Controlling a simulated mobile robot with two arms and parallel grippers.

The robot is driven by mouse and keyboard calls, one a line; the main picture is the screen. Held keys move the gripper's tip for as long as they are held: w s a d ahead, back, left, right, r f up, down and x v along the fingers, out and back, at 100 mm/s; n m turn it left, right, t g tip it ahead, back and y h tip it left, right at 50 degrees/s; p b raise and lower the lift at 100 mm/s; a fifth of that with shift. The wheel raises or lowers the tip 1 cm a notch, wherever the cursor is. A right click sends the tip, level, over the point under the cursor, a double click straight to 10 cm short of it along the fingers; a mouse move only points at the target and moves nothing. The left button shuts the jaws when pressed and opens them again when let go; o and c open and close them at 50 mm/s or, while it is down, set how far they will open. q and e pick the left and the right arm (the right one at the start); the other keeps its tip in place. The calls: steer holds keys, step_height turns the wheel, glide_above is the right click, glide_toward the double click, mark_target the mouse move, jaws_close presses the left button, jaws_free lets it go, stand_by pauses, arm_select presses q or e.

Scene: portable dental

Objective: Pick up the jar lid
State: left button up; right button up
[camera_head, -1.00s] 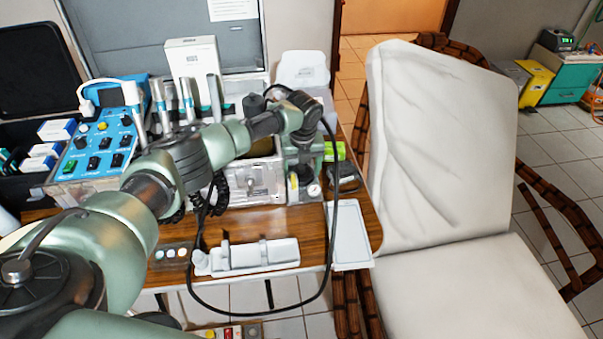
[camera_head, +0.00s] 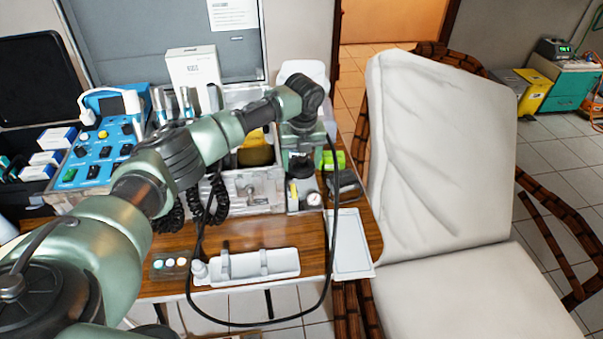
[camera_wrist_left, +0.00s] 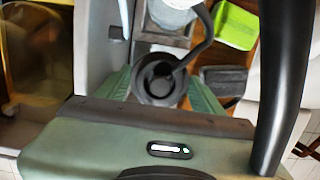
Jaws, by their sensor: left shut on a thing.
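The jar lid (camera_wrist_left: 160,82) shows in the left wrist view as a dark round piece with a raised ring. It sits between the two green fingers of my left gripper (camera_wrist_left: 162,84), which is shut on it. In the head view my left gripper (camera_head: 302,160) points down at the right end of the open case, in front of its small equipment. I cannot make out the lid clearly there. A jar with yellowish-brown contents (camera_head: 256,155) stands in the case, left of the gripper, partly behind my arm. My right gripper is not in view.
A black cable hangs in a loop from my left wrist past the table's front edge. A blue control box (camera_head: 100,150) stands at left. A white holder (camera_head: 262,265) and a white tray (camera_head: 350,245) lie at the front. A white reclining chair (camera_head: 440,160) stands right.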

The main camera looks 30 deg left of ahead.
mark_target(302, 160)
arm_select(q)
step_height(302, 160, up, 13)
steer(key=shift+r, duration=0.2)
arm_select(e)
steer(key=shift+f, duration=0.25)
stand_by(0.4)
